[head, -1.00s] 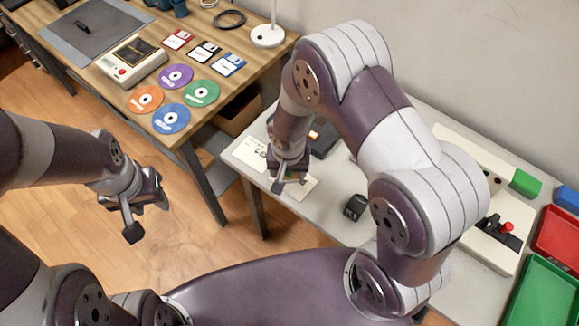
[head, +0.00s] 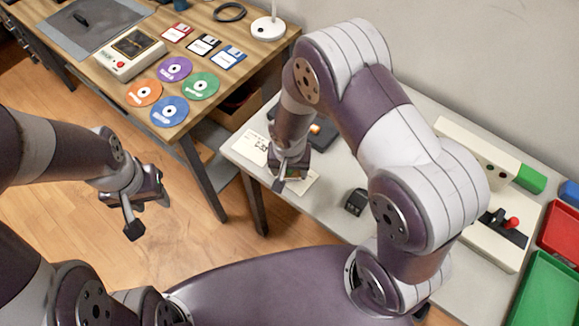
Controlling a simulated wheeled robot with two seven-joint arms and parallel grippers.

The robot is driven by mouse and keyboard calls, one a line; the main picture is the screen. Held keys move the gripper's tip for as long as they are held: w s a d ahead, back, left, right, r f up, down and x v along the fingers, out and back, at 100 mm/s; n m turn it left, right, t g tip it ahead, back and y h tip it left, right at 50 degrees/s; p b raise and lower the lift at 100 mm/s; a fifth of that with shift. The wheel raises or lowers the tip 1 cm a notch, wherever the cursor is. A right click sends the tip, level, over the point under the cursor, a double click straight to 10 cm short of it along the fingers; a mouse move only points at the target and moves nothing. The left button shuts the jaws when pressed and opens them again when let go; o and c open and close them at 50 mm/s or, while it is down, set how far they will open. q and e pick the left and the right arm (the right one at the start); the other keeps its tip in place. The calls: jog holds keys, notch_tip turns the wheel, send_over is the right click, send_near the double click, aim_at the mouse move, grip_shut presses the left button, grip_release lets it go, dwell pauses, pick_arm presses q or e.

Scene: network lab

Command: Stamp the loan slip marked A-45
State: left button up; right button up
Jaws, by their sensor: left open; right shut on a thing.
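A white slip (head: 252,147) with dark print lies at the left end of the light grey table. A second, cream slip (head: 303,184) lies to its right, partly covered by my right gripper (head: 288,177). The slips' markings are too small to read. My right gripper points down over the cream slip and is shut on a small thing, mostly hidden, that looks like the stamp. I cannot tell whether it touches the paper. My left gripper (head: 146,205) is open and empty over the floor, left of the grey table.
A dark flat item (head: 325,134) sits behind my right wrist. A small black block (head: 356,202) stands right of the slips. A beige device with a red knob (head: 512,222), red (head: 560,230) and green trays (head: 548,290) are at right. Discs (head: 174,69) and floppies lie on the wooden desk.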

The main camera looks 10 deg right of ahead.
jog(key=shift+f+b, duration=0.55)
jog(key=shift+b, duration=0.05)
dwell(1.2)
notch_tip(320, 180, up, 7)
jog(key=p, duration=0.6)
jog(key=shift+r, duration=0.15)
dwell(0.6)
